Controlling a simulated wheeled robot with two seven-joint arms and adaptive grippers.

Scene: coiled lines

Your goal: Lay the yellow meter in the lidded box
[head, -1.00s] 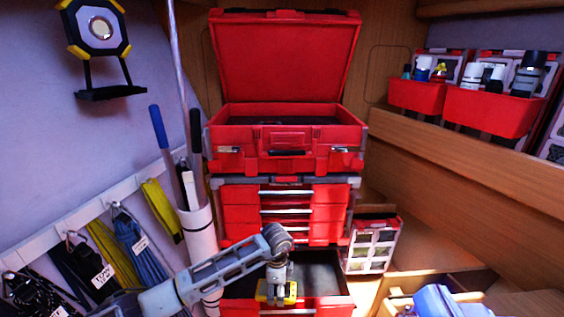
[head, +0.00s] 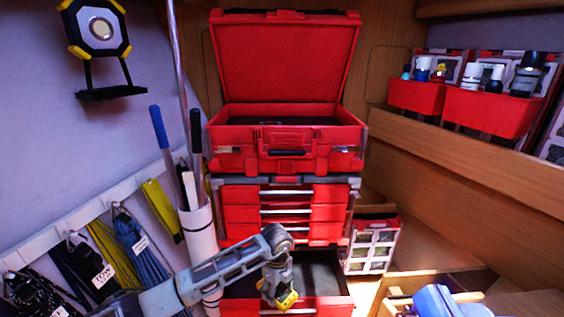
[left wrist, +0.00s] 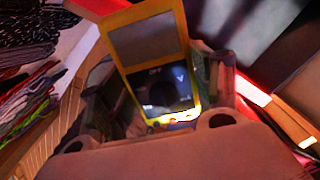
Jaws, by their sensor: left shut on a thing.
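The yellow meter (head: 287,300) is in my left gripper (head: 278,287), over the open bottom drawer (head: 330,301) in the head view. In the left wrist view, the meter (left wrist: 150,58) shows its grey screen and dark face, tilted between the fingers of the left gripper (left wrist: 155,105), which is shut on it. The lidded box (head: 288,137) is the red case on top of the drawer stack. Its lid (head: 285,57) stands open, and its dark inside shows only as a narrow strip. My right gripper is not in view.
Coiled lines (head: 132,250) hang on a rail at the left, beside a white tube (head: 199,240) with upright handles. A red organizer (head: 371,246) stands right of the drawers. Red bins (head: 490,108) with bottles sit on the right shelf. The space before the red box is clear.

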